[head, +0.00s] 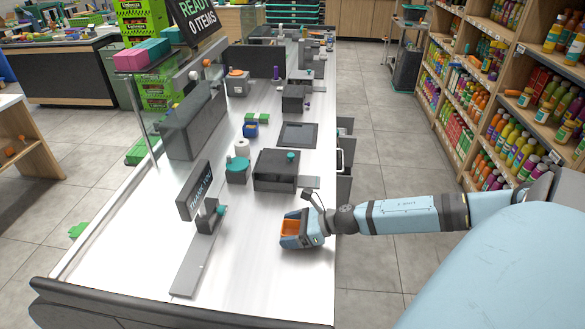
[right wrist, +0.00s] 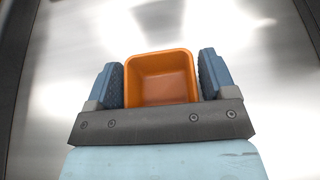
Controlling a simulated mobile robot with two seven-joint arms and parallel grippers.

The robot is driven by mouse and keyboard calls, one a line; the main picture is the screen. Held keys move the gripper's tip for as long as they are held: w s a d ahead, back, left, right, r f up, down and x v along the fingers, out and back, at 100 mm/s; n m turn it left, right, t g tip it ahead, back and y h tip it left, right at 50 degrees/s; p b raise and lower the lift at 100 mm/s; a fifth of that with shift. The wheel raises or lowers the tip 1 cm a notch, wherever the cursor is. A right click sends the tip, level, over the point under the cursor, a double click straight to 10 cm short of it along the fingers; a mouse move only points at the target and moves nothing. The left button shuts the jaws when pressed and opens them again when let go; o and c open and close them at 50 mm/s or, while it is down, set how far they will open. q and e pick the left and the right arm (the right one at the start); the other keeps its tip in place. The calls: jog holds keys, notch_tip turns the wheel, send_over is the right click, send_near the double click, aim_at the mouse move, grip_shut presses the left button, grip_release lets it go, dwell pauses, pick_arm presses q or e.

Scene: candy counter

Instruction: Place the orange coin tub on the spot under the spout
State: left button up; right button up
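The orange coin tub (head: 291,227) is an open square tub near the counter's right edge in the head view. My right gripper (head: 294,229) has a finger on each side of it. In the right wrist view the tub (right wrist: 162,78) looks empty, and both fingers (right wrist: 162,85) lie against its side walls. I cannot tell whether its base touches the counter. I cannot make out a spout or marked spot for certain. My left gripper is out of view.
The white counter (head: 250,275) is bare in front of the tub. A dark sign on a stand (head: 196,190) and a long grey strip (head: 192,265) are left.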

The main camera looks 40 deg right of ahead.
jog(key=c, duration=0.7)
notch_tip(320, 180, up, 10)
jog(key=a+r+m+t+h+p, duration=0.1)
jog(key=a+r+m+h+p, duration=0.1)
jog(key=a, duration=0.6)
jog(key=a+r+m+t+h+p, duration=0.2)
jog(key=a+r+m+h, duration=0.3)
jog(key=a, duration=0.3)
jog(key=shift+s+a+r+m+h+p, duration=0.15)
jog(key=shift+s+a+m+h+p, duration=0.2)
jog(key=shift+h, duration=0.35)
